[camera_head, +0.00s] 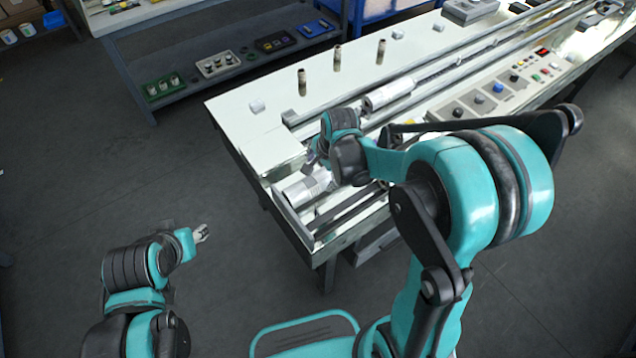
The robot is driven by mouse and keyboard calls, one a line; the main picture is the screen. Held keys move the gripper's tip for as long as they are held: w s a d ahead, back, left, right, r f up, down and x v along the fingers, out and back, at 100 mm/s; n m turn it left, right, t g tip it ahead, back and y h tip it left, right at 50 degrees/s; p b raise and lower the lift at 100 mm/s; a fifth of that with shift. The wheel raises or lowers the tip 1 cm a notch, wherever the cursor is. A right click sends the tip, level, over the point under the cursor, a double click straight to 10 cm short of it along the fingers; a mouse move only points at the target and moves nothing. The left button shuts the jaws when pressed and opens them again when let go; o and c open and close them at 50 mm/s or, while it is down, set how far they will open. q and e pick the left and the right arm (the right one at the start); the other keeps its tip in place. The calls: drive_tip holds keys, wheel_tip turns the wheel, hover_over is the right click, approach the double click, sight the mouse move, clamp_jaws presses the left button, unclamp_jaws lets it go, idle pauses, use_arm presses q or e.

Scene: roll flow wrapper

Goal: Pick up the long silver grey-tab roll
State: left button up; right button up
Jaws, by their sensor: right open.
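A silver roll (308,189) lies at the near left end of the white machine table, partly hidden by my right arm. Another pale silver roll (388,95) lies farther back along the machine's rails. I cannot make out the tab colour on either roll. My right gripper (318,158) is open, just above and behind the nearer roll, and partly hidden by its own wrist. Contact cannot be told. My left gripper (202,234) is over the floor, left of the table and away from the rolls; its fingers are too small to judge.
Three upright brown pegs (338,58) stand at the table's back. A control panel (500,88) with coloured knobs runs along the right. A grey shelf (225,60) with small trays stands behind, left. The floor at left is clear.

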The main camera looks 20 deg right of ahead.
sight(320, 178)
drive_tip(key=x, duration=0.1)
drive_tip(key=b+x, duration=0.1)
drive_tip(key=x, duration=0.1)
drive_tip(key=b+x, duration=0.1)
drive_tip(key=shift+s+f, duration=0.3)
drive_tip(key=shift+f, duration=0.1)
drive_tip(key=shift+w+f, duration=0.15)
drive_tip(key=shift+f, duration=0.2)
drive_tip(key=shift+r, duration=0.1)
drive_tip(key=shift+c, duration=1.2)
drive_tip(key=c, duration=1.5)
clamp_jaws()
drive_tip(key=shift+r, duration=0.1)
